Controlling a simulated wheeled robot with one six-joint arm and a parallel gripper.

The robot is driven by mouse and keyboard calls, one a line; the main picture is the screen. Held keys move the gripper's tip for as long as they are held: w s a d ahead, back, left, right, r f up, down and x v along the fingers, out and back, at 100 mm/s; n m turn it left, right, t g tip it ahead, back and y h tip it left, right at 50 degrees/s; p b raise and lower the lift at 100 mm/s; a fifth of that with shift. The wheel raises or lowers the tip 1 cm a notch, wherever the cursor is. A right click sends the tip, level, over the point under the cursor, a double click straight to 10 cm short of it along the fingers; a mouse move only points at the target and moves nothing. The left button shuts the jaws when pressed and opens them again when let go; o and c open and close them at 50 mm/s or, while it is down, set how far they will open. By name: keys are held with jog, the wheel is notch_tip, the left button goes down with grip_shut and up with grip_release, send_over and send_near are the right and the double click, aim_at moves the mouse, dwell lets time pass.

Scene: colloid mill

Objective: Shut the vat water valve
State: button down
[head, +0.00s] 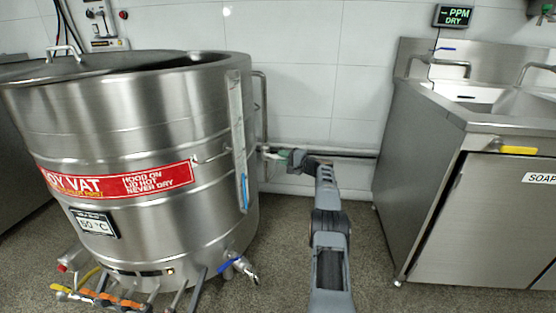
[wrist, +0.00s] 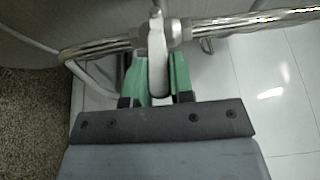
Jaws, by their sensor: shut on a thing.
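The steel vat (head: 120,115) stands at the left in the head view, with a red label band. A pipe runs along the wall behind its right side; in the wrist view the braided-looking steel pipe (wrist: 100,47) crosses the top. A pale grey valve lever (wrist: 157,45) sits on that pipe and points down toward me. My gripper (wrist: 160,78) has green finger pads, one on each side of the lever, and is shut on it. In the head view my gripper (head: 284,155) is beside the vat's right side; the lever is too small there to make out clearly.
A steel sink unit (head: 480,210) with a yellow handle (head: 518,150) stands at the right. A blue-handled tap (head: 238,266) juts from the vat's base, near several coloured handles at lower left. The floor between vat and sink is clear apart from my arm.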

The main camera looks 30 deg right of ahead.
jog(key=shift+s+d+f, duration=0.1)
jog(key=shift+d, duration=0.15)
jog(key=c, duration=1.2)
grip_release()
jog(key=shift+d, duration=0.1)
jog(key=shift+o, duration=1.1)
jog(key=shift+a, duration=0.35)
jog(key=p+v, duration=0.3)
jog(key=v, duration=1)
jog(key=shift+s+d+p, duration=0.15)
jog(key=shift+s+p, duration=0.05)
jog(key=shift+p, duration=0.1)
